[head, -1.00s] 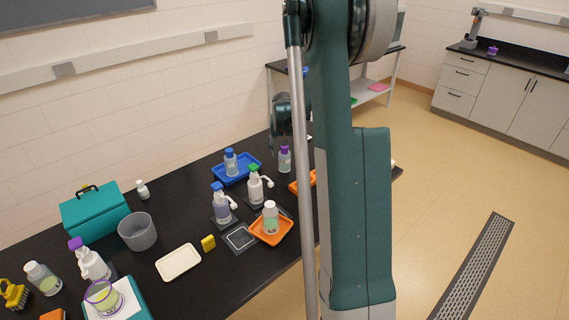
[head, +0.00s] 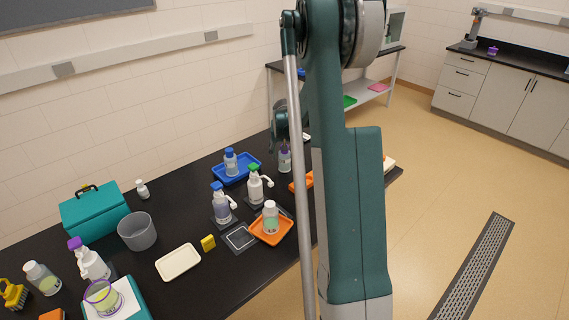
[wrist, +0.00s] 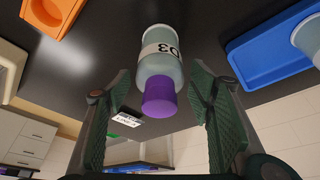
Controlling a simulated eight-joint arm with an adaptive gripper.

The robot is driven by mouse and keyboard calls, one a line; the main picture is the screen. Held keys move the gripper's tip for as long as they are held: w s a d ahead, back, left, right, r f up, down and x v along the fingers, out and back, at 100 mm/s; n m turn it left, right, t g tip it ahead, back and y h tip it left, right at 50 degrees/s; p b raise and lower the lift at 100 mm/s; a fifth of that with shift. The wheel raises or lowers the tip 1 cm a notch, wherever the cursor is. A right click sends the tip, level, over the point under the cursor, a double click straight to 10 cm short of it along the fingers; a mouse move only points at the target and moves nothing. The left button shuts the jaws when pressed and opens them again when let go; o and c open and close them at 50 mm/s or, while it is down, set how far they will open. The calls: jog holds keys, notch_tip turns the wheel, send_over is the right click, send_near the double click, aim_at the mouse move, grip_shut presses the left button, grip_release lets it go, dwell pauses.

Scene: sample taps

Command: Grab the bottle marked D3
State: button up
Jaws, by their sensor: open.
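The bottle marked D3 (wrist: 162,62) has a grey-green body, a white label and a purple cap. In the wrist view it stands on the black table between my open fingers, with its cap toward them. My gripper (wrist: 155,100) is open, with one finger on each side of the bottle; I cannot tell whether either touches it. In the head view the same bottle (head: 284,160) stands on the table, just below my gripper (head: 280,146), whose fingertips are hard to make out there.
A blue tray (head: 221,180) with a blue-capped bottle (head: 231,163) stands to the left. A green-topped pump bottle (head: 255,186) is in front. An orange tray (head: 286,234) holds another bottle (head: 271,218). Another orange tray (head: 294,187) is partly hidden behind my arm.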

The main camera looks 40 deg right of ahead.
jog(key=shift+x, duration=1.6)
jog(key=shift+r, duration=0.1)
jog(key=c, duration=1.1)
